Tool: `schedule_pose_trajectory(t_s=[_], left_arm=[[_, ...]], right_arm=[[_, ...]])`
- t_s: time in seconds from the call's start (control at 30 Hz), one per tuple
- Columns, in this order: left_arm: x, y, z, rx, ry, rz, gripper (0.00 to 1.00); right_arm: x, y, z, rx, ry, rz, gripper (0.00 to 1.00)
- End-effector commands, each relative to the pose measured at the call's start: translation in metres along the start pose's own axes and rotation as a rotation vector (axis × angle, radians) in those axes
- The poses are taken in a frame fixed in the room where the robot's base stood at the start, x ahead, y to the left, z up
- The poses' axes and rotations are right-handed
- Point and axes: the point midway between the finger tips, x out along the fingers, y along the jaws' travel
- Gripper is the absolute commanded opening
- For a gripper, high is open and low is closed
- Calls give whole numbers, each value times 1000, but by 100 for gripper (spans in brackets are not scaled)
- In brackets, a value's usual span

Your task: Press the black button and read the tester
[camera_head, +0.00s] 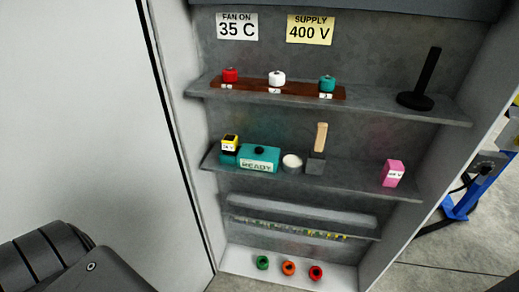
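The tester (259,164) is a teal box on the middle shelf of the open cabinet, with a white label on its front reading READY. The black button (259,149) is a small round knob on top of it. A yellow and black block (230,142) with a voltage label sits at the tester's left end. Neither of my grippers is in view, and nothing touches the button. A dark grey ribbed part of my own body fills the lower left corner.
A white round pot (292,164), a wooden-handled tool (320,138) in a grey block and a pink box (393,174) share the shelf. Above are red (230,75), white (277,78) and teal (327,83) knobs and a black post (425,78). A grey panel is left.

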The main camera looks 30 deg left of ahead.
Motion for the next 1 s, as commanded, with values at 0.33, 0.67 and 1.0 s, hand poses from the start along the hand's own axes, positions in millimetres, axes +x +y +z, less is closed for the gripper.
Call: schedule_pose_trajectory(t_s=[0.33,0.67,1.0], left_arm=[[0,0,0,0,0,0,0],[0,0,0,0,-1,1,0],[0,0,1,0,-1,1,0]], right_arm=[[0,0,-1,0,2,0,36],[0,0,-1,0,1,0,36],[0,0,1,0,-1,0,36]])
